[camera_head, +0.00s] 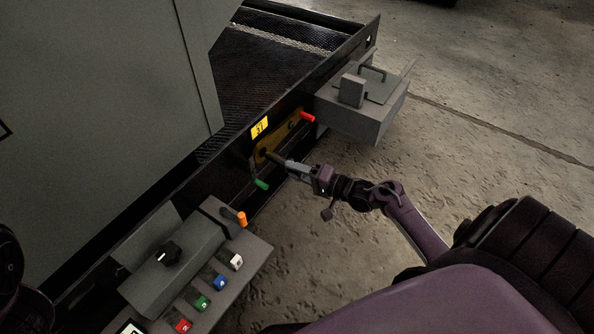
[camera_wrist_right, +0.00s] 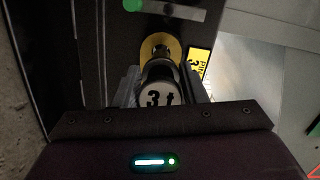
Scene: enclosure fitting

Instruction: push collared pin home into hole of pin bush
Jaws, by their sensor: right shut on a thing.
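The collared pin (camera_wrist_right: 160,95) is dark with a light end face marked "3 t". It points away from the wrist camera at a round yellow pin bush (camera_wrist_right: 149,46). My right gripper (camera_wrist_right: 158,88) is shut on the pin, with a finger on each side of its head. In the head view my right gripper (camera_head: 289,167) holds the pin (camera_head: 273,157) against the yellow-brown plate (camera_head: 285,136) on the black rail. The pin's tip and the hole are hidden, so I cannot tell how deep it sits. My left gripper is not in view.
A green-tipped handle (camera_head: 261,184) hangs close beside the pin, and a red-tipped handle (camera_head: 307,116) is farther right. A grey box (camera_head: 360,116) stands beyond. A grey control panel (camera_head: 240,258) with coloured buttons is nearer. The concrete floor at right is open.

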